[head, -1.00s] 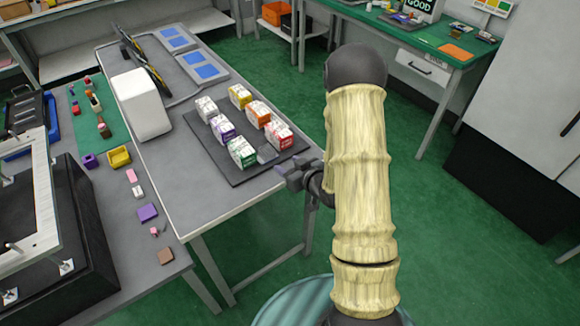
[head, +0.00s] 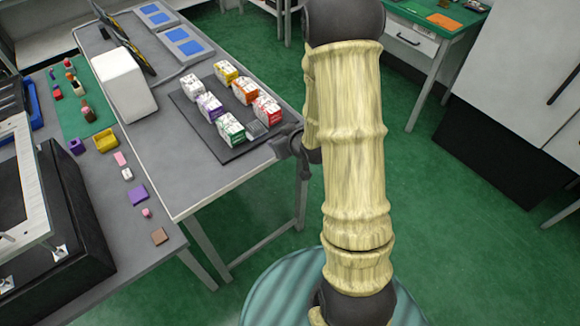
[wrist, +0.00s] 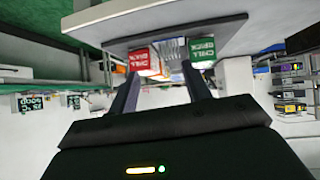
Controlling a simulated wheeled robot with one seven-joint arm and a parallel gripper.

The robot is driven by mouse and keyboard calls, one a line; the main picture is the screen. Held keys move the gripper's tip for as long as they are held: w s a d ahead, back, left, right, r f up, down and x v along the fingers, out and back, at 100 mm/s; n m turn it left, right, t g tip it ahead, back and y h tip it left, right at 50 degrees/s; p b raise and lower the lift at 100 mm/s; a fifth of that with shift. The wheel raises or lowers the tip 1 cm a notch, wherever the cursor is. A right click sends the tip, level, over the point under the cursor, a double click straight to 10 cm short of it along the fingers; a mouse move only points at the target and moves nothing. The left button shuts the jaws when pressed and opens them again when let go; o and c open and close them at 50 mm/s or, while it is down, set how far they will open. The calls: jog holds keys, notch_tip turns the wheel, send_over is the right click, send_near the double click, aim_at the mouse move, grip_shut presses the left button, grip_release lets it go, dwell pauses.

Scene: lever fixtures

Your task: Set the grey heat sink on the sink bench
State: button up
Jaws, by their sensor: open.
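The grey heat sink (head: 256,129) is a small grey block at the near right corner of a dark mat, between the green carton (head: 230,128) and the red carton (head: 267,109). My gripper (head: 282,143) is just right of it at the bench edge, open and empty. In the wrist view the grey finned heat sink (wrist: 172,48) shows beyond my open fingers (wrist: 160,70), apart from them, with the red carton (wrist: 141,60) and green carton (wrist: 202,53) either side. I cannot tell which surface is the sink bench.
The dark mat (head: 184,106) holds several cartons on a grey bench (head: 178,170). A white box (head: 124,85) stands left of the mat. A side bench at left holds small coloured blocks. A green-topped table (head: 440,22) is at the back right. Green floor is clear beyond the bench.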

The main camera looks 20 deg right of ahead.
jog(key=s+a+r+m+g+h, duration=0.1)
jog(key=s+a+r+g, duration=0.1)
jog(key=s, duration=0.7)
jog(key=s+a+r+m+g, duration=0.2)
jog(key=s+r+g, duration=0.3)
jog(key=s, duration=0.3)
jog(key=shift+s+r+h, duration=0.35)
jog(key=shift+r+h, duration=0.05)
jog(key=shift+r, duration=0.5)
jog(key=shift+c, duration=1.4)
jog(key=shift+w, duration=0.15)
